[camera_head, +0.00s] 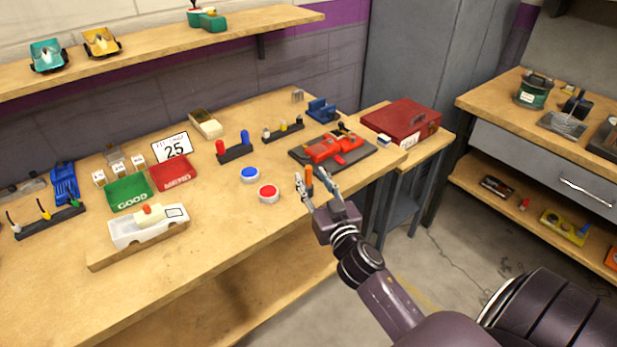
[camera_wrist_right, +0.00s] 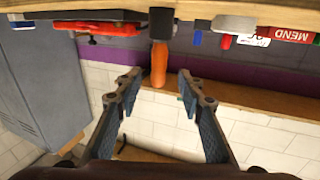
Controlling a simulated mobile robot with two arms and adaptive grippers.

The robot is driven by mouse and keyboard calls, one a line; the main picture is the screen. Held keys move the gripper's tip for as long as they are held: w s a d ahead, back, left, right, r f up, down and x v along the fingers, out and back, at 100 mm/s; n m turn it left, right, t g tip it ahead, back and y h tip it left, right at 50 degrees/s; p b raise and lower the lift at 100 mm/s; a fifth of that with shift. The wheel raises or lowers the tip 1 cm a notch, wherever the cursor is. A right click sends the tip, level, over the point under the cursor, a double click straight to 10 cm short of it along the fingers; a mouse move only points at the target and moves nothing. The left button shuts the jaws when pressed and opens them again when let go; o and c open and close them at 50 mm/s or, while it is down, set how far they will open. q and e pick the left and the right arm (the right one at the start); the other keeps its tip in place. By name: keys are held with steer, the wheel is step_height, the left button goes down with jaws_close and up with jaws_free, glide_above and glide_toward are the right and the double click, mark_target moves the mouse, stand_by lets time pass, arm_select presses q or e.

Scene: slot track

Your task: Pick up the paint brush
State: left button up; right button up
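An orange-handled tool (camera_head: 309,178), which looks like the paint brush, shows between the fingers of my right gripper (camera_head: 317,184) near the front right edge of the workbench. In the right wrist view the orange handle (camera_wrist_right: 159,65) hangs below a dark block; that picture is upside down, so the handle points up. My right gripper (camera_wrist_right: 158,82) is open, with its fingers apart on either side of the handle in that view and a visible gap on both sides. The brush's bristles are not visible. My left gripper is not in view.
A red car on a dark mat (camera_head: 373,158) lies just behind my right gripper. Red (camera_head: 268,193) and blue (camera_head: 250,174) buttons are to the left. A red toolbox (camera_head: 403,120) stands at the back right.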

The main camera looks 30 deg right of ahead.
mark_target(310, 173)
steer(key=x, duration=0.3)
steer(key=shift+w+d, duration=0.15)
steer(key=shift+w, duration=0.1)
steer(key=shift+r, duration=0.1)
jaws_close()
steer(key=shift+r, duration=0.15)
step_height(310, 173, up, 20)
steer(key=p, duration=0.3)
